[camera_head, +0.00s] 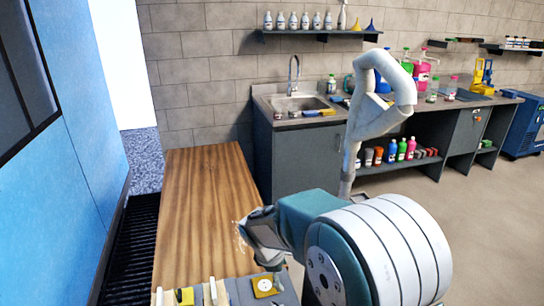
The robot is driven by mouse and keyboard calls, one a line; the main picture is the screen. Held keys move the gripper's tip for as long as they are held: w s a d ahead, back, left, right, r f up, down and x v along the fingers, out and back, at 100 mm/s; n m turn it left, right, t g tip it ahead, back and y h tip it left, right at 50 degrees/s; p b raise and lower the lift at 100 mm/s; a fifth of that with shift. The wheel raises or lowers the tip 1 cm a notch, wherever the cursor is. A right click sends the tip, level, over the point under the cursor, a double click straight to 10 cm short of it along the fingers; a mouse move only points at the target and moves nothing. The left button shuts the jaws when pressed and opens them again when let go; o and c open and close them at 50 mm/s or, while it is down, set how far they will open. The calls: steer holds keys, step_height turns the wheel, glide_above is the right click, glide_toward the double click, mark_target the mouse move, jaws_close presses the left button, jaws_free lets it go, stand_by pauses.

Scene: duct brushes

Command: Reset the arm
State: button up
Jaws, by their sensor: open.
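My arm is large in the lower right, with white and teal links. Its dark end, my gripper (259,246), is over the right edge of the wooden table (200,200) near the front. The gripper is open, and no held thing shows between its fingers. Its details are small, and part of it is hidden behind the teal link. At the table's front edge are a pale brush-like handle (213,291), a yellow block (185,296) and a yellow piece with a round disc (265,287), close below my gripper.
A grey counter with a sink (300,102) stands against the brick wall, with bottles (422,70) on it and more below. A wall shelf (320,36) holds several bottles. A blue wall panel (70,170) is at left. The table's middle and back are clear.

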steer(key=s+d+r+m+t+y, duration=0.1)
steer(key=s+d+r+m+t, duration=0.1)
steer(key=s+d+r+m, duration=0.4)
steer(key=s+d+r+m+t+y, duration=0.2)
steer(key=s+d+r+m, duration=0.5)
steer(key=s, duration=0.9)
steer(key=shift+s+r+m, duration=0.3)
steer(key=shift+r+m, duration=1.3)
steer(key=shift+r, duration=0.7)
